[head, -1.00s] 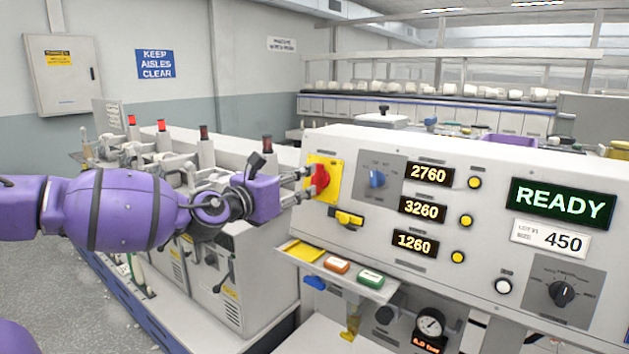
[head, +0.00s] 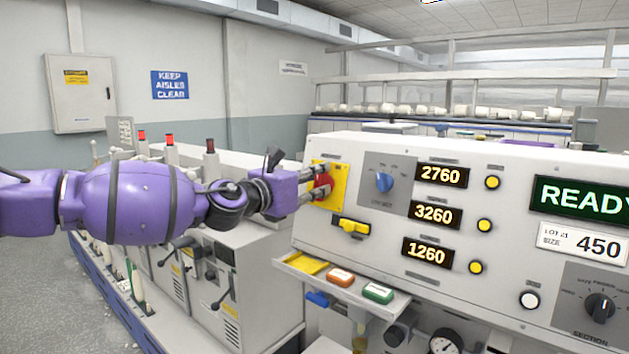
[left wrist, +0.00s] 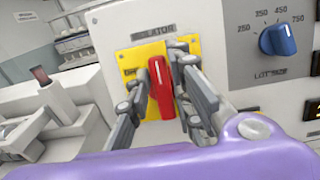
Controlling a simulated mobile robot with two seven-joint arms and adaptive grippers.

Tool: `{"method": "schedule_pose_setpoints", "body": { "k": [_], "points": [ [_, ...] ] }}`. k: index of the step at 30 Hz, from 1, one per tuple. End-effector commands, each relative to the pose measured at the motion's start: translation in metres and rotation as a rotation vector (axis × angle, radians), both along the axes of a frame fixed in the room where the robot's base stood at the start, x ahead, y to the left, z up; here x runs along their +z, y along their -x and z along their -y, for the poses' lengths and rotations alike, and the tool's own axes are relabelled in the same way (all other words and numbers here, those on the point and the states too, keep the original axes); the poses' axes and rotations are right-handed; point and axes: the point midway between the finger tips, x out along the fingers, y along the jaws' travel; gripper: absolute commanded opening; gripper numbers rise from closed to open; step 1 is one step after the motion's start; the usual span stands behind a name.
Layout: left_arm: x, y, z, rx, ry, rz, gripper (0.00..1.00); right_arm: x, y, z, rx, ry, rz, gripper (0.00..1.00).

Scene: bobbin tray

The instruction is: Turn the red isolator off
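The red isolator handle (left wrist: 161,85) stands upright on its yellow plate (left wrist: 127,62) in the left wrist view. In the head view the yellow plate (head: 340,186) is at the panel's left end, with the red handle (head: 323,181) partly covered by my fingers. My left gripper (head: 315,184) is at the handle, one finger on each side of it. In the left wrist view the two fingertips (left wrist: 162,72) flank the handle closely; I cannot tell whether both press on it. My right gripper is not in view.
A blue lot-size knob (head: 384,182) is just right of the isolator. A yellow switch (head: 352,227) sits below it. Machinery with red-topped posts (head: 170,150) stands behind my left arm.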

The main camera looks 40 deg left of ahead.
Motion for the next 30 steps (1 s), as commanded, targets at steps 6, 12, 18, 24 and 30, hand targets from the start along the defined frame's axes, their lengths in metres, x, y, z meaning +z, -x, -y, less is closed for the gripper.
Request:
{"method": "schedule_pose_setpoints", "body": {
  "k": [6,12,18,24,30],
  "points": [
    [-0.0007,0.0001,0.0000,0.000,0.000,-0.001,0.00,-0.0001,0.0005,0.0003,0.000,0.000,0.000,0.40],
    [-0.0012,0.0001,0.0000,0.003,0.015,-0.002,0.00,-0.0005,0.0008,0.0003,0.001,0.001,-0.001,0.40],
    [-0.0020,0.0001,-0.0006,0.021,0.087,-0.009,0.00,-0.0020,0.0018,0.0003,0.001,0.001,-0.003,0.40],
    [-0.0027,-0.0002,-0.0022,0.056,0.230,-0.021,0.00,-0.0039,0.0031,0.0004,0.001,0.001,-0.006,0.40],
    [-0.0030,-0.0001,-0.0037,0.101,0.413,-0.034,0.00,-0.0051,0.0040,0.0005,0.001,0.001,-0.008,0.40]
  ]
}}
